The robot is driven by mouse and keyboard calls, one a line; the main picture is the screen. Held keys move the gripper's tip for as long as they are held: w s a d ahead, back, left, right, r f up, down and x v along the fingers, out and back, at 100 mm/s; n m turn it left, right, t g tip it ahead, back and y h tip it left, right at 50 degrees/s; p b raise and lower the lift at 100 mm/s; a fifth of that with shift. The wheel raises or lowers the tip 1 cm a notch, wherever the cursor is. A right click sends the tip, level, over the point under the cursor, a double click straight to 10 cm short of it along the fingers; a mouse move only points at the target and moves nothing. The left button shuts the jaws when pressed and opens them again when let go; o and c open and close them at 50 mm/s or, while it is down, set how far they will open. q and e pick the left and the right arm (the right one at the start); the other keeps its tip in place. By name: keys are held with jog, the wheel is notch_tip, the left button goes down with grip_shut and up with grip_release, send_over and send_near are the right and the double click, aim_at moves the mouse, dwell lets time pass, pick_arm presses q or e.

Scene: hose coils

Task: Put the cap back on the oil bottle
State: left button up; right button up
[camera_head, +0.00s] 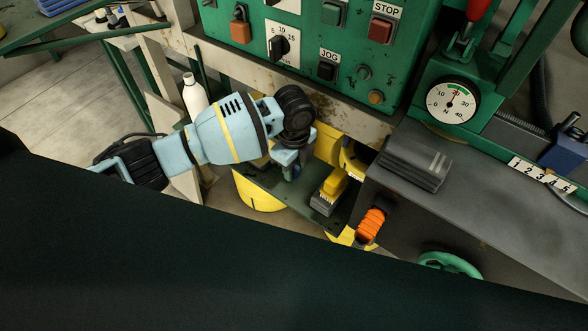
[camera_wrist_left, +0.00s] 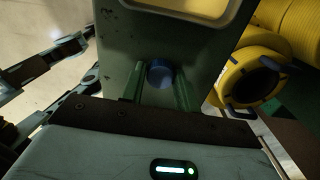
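My left gripper (camera_head: 291,172) points down over the dark green shelf (camera_head: 275,192), below the control panel. In the left wrist view its two greenish fingers (camera_wrist_left: 160,84) stand apart, with a round dark blue cap (camera_wrist_left: 159,73) between their tips. I cannot tell whether both fingers touch the cap. A white bottle (camera_head: 194,96) stands upright behind my left arm, its lower part hidden. I cannot tell whether it is the oil bottle. My right gripper is not in view.
Yellow hose coils (camera_wrist_left: 248,82) are close by on the right in the wrist view. The green control panel (camera_head: 312,62) and grey bench (camera_head: 480,222) bound the space.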

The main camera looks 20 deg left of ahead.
aim_at(294, 169)
pick_arm(q)
jog(key=c, duration=0.5)
jog(key=shift+r, duration=0.1)
jog(key=shift+r, duration=0.55)
notch_tip(294, 169, up, 2)
jog(key=shift+r, duration=0.25)
jog(key=s+a+r, duration=0.1)
jog(key=s, duration=1.5)
jog(key=shift+a, duration=0.15)
jog(key=shift+r, duration=0.1)
